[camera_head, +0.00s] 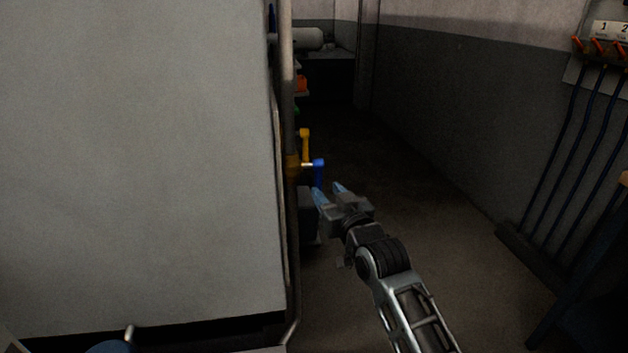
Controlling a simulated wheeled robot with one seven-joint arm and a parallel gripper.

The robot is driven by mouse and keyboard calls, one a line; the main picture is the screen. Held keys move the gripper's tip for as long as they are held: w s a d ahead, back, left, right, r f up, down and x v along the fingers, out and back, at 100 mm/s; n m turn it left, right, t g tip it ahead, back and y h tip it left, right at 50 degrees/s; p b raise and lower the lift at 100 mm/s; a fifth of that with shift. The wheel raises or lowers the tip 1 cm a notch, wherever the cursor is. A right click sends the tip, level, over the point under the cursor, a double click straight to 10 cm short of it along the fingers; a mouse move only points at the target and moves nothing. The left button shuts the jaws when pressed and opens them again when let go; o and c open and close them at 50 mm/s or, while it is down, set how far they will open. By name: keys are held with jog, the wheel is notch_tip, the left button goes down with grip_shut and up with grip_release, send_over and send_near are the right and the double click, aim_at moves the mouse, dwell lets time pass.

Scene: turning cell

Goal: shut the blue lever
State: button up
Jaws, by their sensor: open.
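The blue lever (319,171) is on the vertical pipe (291,215) at the right edge of the large grey cabinet. Its handle hangs roughly downward beside the pipe. A yellow lever (305,142) shows just above and to its left. My gripper (328,190) is open and empty, with its two bluish fingertips pointing up and left. The left fingertip is just below the blue lever's lower end in the picture. I cannot tell whether they touch. The valve body behind the blue lever is partly hidden.
The large grey cabinet (140,165) fills the left side. A dark box (307,213) sits low beside the pipe. Several dark blue hoses (568,135) hang on the right wall. The floor of the aisle (410,165) between them is clear.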

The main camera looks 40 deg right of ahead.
aim_at(320, 183)
jog(key=x, duration=0.6)
jog(key=shift+w, duration=0.15)
jog(key=shift+c, duration=0.3)
grip_shut()
